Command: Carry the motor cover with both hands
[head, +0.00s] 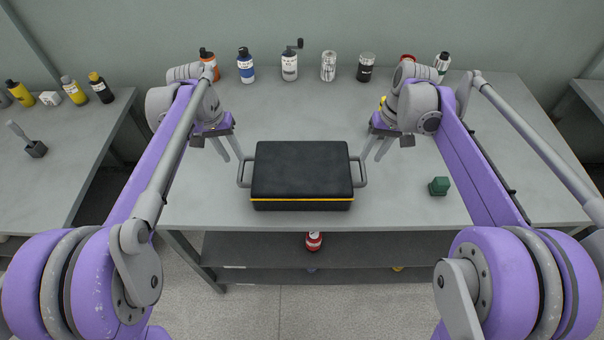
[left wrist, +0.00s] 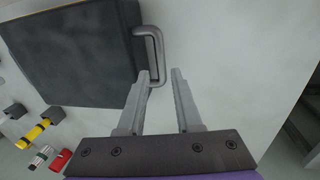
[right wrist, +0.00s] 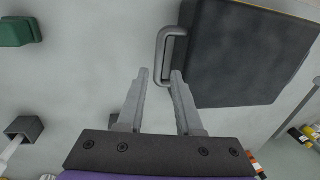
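The motor cover (head: 301,172) is a black box with a yellow stripe near its base and a grey handle on each side. It lies flat at the table's front edge. My left gripper (head: 234,159) is open at the far end of the left handle (head: 241,173). In the left wrist view that handle (left wrist: 157,45) reaches between the fingertips. My right gripper (head: 371,159) is open at the far end of the right handle (head: 362,173). In the right wrist view its handle (right wrist: 162,45) also reaches between the fingertips. Contact cannot be made out.
A green block (head: 439,186) sits right of the cover on the grey table (head: 420,210). Several bottles and cans, one a blue bottle (head: 245,65), line the back. A side table (head: 60,170) stands left across a gap. A red can (head: 313,241) is on the lower shelf.

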